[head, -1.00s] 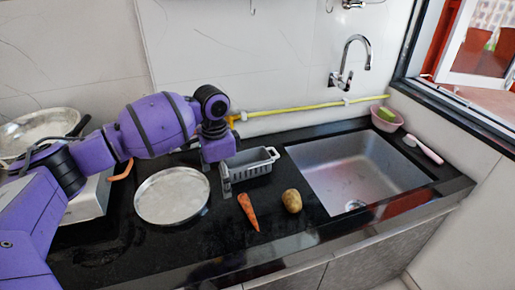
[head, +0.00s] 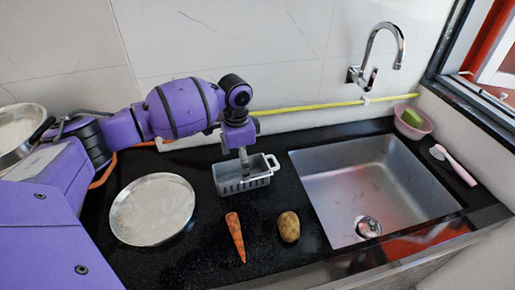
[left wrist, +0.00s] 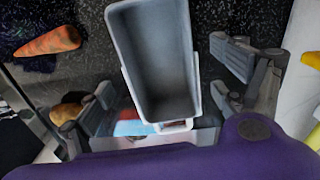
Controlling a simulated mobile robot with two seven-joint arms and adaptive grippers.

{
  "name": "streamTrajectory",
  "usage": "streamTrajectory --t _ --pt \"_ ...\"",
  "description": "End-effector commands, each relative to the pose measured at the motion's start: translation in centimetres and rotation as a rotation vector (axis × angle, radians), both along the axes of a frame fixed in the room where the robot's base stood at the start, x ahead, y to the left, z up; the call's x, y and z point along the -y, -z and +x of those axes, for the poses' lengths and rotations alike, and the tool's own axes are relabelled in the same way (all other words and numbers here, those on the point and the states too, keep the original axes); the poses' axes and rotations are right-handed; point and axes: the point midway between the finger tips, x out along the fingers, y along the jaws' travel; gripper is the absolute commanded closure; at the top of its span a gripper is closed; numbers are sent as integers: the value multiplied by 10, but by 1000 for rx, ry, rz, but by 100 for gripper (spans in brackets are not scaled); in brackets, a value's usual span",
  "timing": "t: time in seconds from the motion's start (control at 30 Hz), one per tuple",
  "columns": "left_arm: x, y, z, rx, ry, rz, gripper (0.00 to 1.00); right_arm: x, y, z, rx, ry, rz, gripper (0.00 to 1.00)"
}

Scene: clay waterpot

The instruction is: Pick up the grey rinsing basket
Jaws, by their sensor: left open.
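The grey rinsing basket (head: 232,186) stands on the black counter between the round metal plate and the sink. It has slotted walls and a loop handle at its right end. My left gripper (head: 244,162) points down right at the basket, with a finger in front of part of it. In the left wrist view the basket (left wrist: 155,50) is seen from above and is empty. There the open fingers of my left gripper (left wrist: 163,88) show on either side of its handle end. I cannot tell whether they touch it. My right gripper is not in view.
A carrot (head: 236,238) and a potato (head: 288,227) lie in front of the basket. The round plate (head: 152,209) is to the left, the sink (head: 375,190) to the right. A yellow hose (head: 310,106) runs along the wall behind. A pink bowl (head: 413,124) stands beyond the sink.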

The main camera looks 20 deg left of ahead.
Motion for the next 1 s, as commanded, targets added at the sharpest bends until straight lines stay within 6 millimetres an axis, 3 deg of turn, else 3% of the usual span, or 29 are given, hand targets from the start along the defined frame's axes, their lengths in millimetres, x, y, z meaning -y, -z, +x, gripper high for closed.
streamTrajectory --t 0.2,0.47,0.87,1.0 --pt "1 29 -2 -3 0 0 12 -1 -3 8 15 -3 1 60" --pt "2 31 -2 -1 1 0 12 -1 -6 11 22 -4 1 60" --pt "2 31 -2 -1 1 0 63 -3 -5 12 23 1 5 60" --pt "2 30 -1 0 1 0 66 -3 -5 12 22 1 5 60"
